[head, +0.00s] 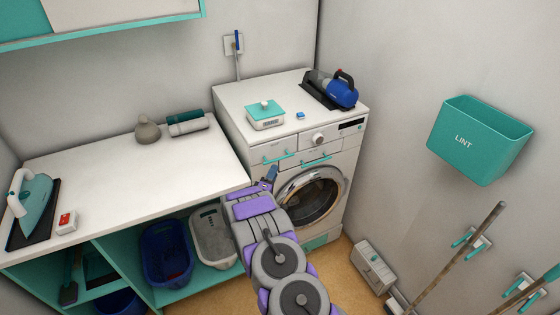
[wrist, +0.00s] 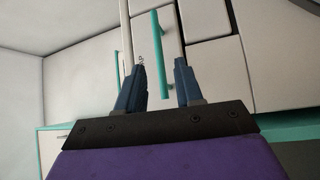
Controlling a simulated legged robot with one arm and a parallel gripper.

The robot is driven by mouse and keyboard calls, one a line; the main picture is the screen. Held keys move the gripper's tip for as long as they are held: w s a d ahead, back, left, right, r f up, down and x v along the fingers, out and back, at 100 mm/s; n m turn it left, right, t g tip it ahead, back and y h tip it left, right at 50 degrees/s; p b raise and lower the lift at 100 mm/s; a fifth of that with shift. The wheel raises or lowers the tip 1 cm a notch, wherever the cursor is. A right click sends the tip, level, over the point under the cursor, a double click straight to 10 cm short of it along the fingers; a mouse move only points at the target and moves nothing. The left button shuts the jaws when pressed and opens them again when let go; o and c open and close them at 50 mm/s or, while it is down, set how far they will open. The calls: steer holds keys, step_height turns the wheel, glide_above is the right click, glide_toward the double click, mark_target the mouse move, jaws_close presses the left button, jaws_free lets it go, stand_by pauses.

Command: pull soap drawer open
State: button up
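The washing machine (head: 255,127) stands in the corner, with pale drawer fronts below its top. A teal bar handle (head: 280,158) is on the left front, which looks flush with the machine. Another teal bar handle (head: 317,162) is to its right. My gripper (head: 270,174) is just below the left handle in the head view. In the wrist view my gripper (wrist: 161,66) is open, its two blue fingers apart and nothing held. A teal bar handle (wrist: 162,50) shows in the gap between them; I cannot tell whether the fingers reach around it.
The round washer door (head: 312,196) is below the drawers. A white counter (head: 110,180) adjoins on the left, with bins (head: 165,253) underneath. A teal-lidded box (head: 265,115) and a blue handheld vacuum (head: 338,92) sit on the machine. A lint bin (head: 480,140) hangs at right.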

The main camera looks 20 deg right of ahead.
mark_target(280, 159)
steer(key=b+x, duration=0.1)
steer(key=x, duration=0.7)
steer(key=shift+w+d, duration=0.15)
steer(key=shift+d, duration=0.25)
steer(key=shift+a+r, duration=0.1)
steer(key=shift+a, duration=0.25)
steer(key=shift+c, duration=0.6)
steer(key=shift+d, duration=0.15)
jaws_close()
